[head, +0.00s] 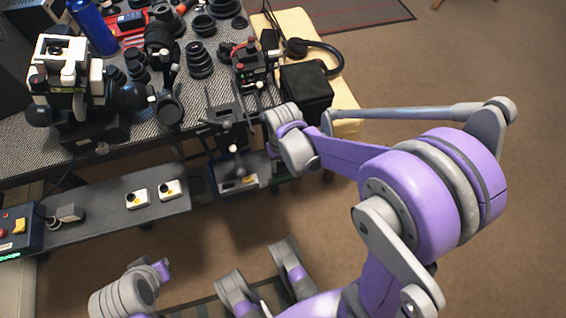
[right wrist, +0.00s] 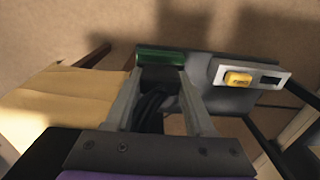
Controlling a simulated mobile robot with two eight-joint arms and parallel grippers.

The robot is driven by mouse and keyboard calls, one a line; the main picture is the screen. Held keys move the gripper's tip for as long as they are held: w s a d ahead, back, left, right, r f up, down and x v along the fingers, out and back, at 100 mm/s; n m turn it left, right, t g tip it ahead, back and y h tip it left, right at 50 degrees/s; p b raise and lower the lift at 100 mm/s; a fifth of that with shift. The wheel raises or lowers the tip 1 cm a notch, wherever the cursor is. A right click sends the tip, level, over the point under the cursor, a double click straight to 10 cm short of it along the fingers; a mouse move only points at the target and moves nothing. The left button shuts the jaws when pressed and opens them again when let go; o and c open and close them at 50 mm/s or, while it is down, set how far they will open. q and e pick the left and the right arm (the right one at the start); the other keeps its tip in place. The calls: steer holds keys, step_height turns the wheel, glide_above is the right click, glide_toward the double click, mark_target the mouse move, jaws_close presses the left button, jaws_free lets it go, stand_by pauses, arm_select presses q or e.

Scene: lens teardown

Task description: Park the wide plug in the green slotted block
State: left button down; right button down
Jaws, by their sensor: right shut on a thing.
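In the right wrist view my right gripper (right wrist: 160,75) is shut on a dark plug (right wrist: 160,77), with dark cables behind it. The plug's front end is right at the green block (right wrist: 160,57). I cannot tell whether it is in the slot, as the slot is hidden. In the head view a small part of the green block (head: 285,178) shows at the right end of the grey bench strip. My right gripper is mostly hidden under my wrist there.
Beside the block is a white plate (right wrist: 221,75) with a yellow part (right wrist: 237,79) and a dark slot. Two white sockets (head: 137,198) sit farther left on the strip. Lenses crowd the table (head: 130,155) behind. A black box (head: 306,92) stands near my right wrist.

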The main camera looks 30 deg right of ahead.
steer(key=shift+f+b, duration=0.3)
steer(key=shift+f, duration=0.2)
stand_by(0.9)
steer(key=shift+c, duration=0.9)
jaws_free()
step_height(320, 180, up, 11)
steer(key=p, duration=0.3)
steer(key=shift+p, duration=0.3)
